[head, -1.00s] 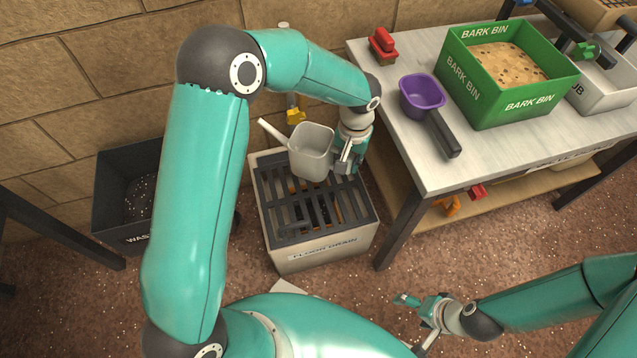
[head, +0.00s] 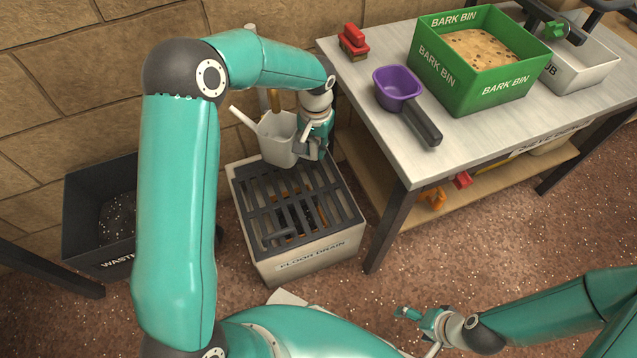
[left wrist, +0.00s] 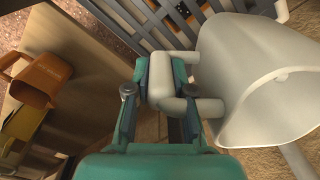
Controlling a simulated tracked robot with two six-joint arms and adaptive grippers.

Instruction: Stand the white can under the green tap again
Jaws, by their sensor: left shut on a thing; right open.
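The white can (head: 278,140), with a long spout pointing up and left, is at the back edge of the floor drain. My left gripper (head: 308,148) is shut on its handle, at the right side of the can. In the left wrist view the can (left wrist: 265,75) fills the right side, with its handle (left wrist: 165,85) between the fingers. I cannot tell whether the can touches the grate. The green tap (head: 557,30) is at the top right, above a white tub (head: 578,70) on the table. My right gripper (head: 405,314) is open and empty, low over the floor.
The floor drain (head: 310,262) has a dark slatted grate. A yellow tap (head: 273,98) is partly hidden behind the can. The table (head: 375,140) holds a purple scoop (head: 397,88), a green bark bin (head: 465,85) and a red-topped object (head: 352,40). A dark waste bin (head: 85,215) stands left.

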